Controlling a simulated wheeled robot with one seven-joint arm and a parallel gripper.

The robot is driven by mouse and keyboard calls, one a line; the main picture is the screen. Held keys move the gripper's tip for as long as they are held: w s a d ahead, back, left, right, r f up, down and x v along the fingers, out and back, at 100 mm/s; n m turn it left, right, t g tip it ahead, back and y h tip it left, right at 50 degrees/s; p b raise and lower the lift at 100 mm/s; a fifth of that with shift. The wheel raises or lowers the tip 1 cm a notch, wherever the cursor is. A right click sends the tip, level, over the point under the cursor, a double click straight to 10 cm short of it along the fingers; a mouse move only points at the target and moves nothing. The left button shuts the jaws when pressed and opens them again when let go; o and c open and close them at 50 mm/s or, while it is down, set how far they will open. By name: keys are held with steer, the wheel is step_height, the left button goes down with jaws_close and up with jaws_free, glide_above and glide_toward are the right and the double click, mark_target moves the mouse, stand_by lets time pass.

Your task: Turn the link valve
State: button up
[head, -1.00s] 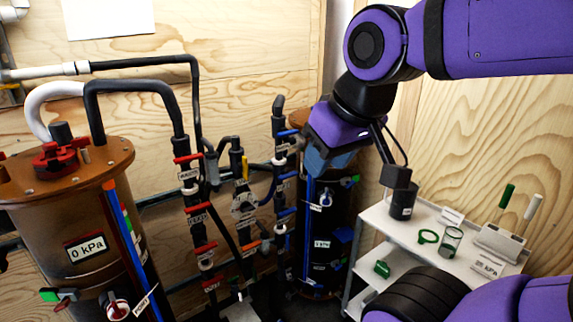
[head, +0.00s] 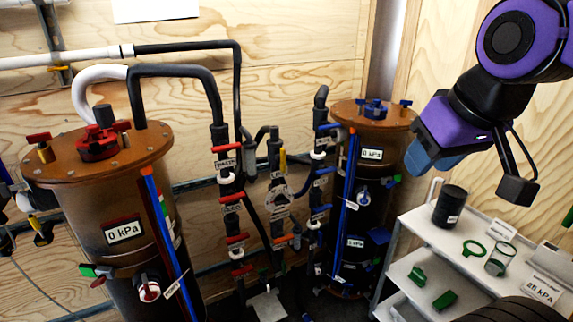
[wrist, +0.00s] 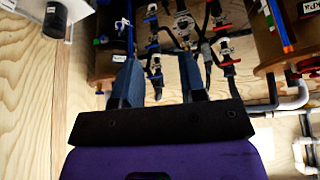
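Between two tanks stands a bank of dark pipes with small lever valves and white labels too small to read surely. A yellow lever (head: 283,160) stands upright on the middle pipe, above a round grey fitting (head: 278,196). Several red levers (head: 229,149) sit on the left pipe and blue levers (head: 322,170) on the right pipe. I cannot tell from the labels which is the link valve. My gripper (head: 428,158) is in front of the right tank's right side, apart from the valves. In the wrist view its two blue fingers (wrist: 157,75) are spread and empty, pointing toward the pipes.
The left tank (head: 110,235) has a copper lid, and a second tank (head: 372,118) stands right of the pipes. A white shelf cart (head: 408,222) at the right holds a black mug (head: 449,205), a glass and green parts. Pipes crowd the middle.

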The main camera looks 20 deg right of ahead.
mark_target(285, 159)
steer(key=w+a+f+n+t, duration=0.1)
steer(key=w+f+t, duration=0.25)
steer(key=w, duration=1.15)
steer(key=w+a+f+t, duration=0.1)
steer(key=w+f+t, duration=0.25)
steer(key=w, duration=1.15)
steer(key=w+a+f+n+t+y, duration=0.1)
steer(key=w+a+f+t+y, duration=0.15)
steer(key=w+f, duration=0.45)
steer(key=w+a+f+t+y, duration=0.1)
steer(key=w+f+t, duration=0.2)
steer(key=f, duration=0.7)
steer(key=w, duration=0.3)
steer(key=w+a, duration=0.1)
steer(key=w, duration=0.3)
steer(key=w+a, duration=0.1)
steer(key=w, duration=0.2)
steer(key=shift+w+f, duration=0.15)
steer(key=shift+w, duration=0.05)
jaws_close()
